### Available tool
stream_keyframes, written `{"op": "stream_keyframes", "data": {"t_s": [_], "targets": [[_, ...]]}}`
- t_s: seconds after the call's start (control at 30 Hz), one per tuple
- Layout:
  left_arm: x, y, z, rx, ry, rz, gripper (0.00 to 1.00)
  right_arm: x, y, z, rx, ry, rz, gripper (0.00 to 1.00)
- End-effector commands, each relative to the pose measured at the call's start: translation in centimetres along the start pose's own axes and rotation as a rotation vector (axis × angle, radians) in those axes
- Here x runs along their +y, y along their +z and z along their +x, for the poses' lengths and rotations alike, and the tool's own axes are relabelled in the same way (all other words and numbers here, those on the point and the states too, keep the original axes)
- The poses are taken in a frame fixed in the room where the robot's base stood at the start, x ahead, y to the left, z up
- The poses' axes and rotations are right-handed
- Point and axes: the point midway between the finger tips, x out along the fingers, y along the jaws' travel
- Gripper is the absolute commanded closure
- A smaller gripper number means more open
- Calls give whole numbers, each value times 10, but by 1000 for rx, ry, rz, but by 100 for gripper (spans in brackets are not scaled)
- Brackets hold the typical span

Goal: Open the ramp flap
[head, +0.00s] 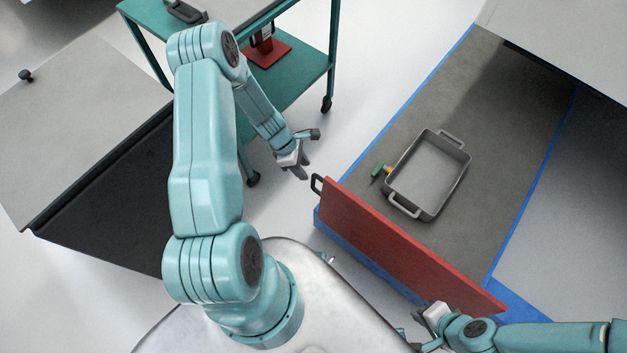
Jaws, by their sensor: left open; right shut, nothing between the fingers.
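The red ramp flap (400,245) is a long panel standing on edge across the near end of a grey strip with blue borders. A dark loop handle (317,184) sticks out at its upper left end. My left gripper (308,154) is open and empty, just above and left of the handle in the picture, apart from it. My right gripper (428,316) is low in the picture, close to the flap's near right end. It is shut with nothing visible in it; its fingertips are hard to make out, and I cannot tell whether it touches the flap.
A grey tray (399,206) with two handles lies on the grey strip (480,120) behind the flap. A teal wheeled cart (283,80) stands at the back. A dark-sided grey unit (85,110) is at left.

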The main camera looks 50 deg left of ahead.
Motion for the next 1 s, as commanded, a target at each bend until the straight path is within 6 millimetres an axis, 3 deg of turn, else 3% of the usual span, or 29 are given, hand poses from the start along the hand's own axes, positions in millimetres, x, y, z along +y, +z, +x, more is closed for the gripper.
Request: {"op": "stream_keyframes", "data": {"t_s": [0.1, 0.3, 0.5, 0.77, 0.87, 0.9, 1.0], "targets": [[0, 0, 33, 0, -4, 2, 58, 4, 0, 10, 0, 0, 0, 100], [1, 2, 68, 0, -2, 5, 58, 6, 0, 17, 0, 0, 0, 100], [2, 2, 83, 1, 0, 6, 58, 7, 0, 19, 0, 0, 0, 100], [1, 2, 84, 1, 0, 5, 58, 7, 0, 19, 0, 0, 0, 100], [1, 2, 84, 1, -1, 5, 84, 7, 0, 19, 0, 0, 0, 100], [1, 2, 84, 1, -1, 6, 97, 7, 0, 19, 0, 0, 0, 100], [1, 2, 83, 1, -1, 5, 100, 7, 0, 19, 0, 0, 0, 100]]}}
